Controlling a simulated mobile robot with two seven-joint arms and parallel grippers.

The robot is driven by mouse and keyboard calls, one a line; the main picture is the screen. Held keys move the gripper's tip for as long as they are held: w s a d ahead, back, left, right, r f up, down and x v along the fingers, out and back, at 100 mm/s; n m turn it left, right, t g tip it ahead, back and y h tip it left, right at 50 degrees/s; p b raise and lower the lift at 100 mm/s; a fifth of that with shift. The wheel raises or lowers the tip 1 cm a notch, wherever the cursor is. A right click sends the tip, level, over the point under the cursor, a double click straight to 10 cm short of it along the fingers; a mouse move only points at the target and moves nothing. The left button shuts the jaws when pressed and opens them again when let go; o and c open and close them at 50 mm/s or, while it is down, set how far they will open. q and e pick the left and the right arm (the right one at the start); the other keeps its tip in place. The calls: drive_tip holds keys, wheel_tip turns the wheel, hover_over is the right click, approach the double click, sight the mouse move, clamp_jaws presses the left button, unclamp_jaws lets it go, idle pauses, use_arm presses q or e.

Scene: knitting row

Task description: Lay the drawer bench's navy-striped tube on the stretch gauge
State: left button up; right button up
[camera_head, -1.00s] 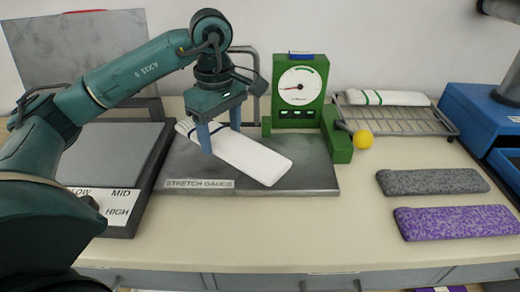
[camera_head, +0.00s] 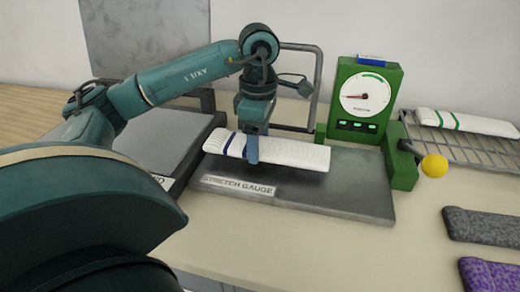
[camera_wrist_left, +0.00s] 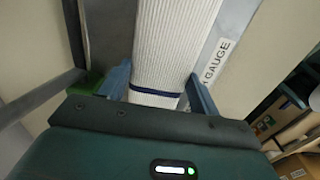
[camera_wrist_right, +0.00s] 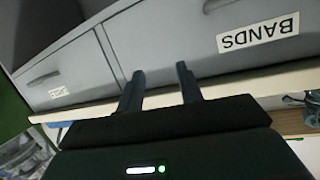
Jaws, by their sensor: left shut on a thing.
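The navy-striped tube (camera_head: 290,152) is white and ribbed, with navy bands near its left end. It lies lengthwise over the stretch gauge (camera_head: 345,195), a dark grey plate with a label at its front. A dark strip shows under the tube, and I cannot tell whether it touches the plate. My left gripper (camera_head: 252,150) is shut across the tube close to its navy bands. In the left wrist view the tube (camera_wrist_left: 172,45) passes between both fingers (camera_wrist_left: 158,88). My right gripper (camera_wrist_right: 162,85) is open and empty, in front of grey drawers.
A green dial stand (camera_head: 362,98) with a yellow ball (camera_head: 434,166) is at the gauge's right back. A wire rack (camera_head: 460,145) holds a green-striped white tube (camera_head: 465,122). Grey (camera_head: 485,226) and purple (camera_head: 492,274) pieces lie at right. A grey panel device (camera_head: 165,140) stands left.

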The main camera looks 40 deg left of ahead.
use_arm(q)
drive_tip(key=shift+f, duration=1.1)
drive_tip(key=shift+f+b, duration=0.2)
drive_tip(key=shift+b, duration=0.1)
drive_tip(key=o, duration=0.9)
drive_tip(key=shift+o, duration=0.2)
drive_tip(key=shift+r, duration=0.1)
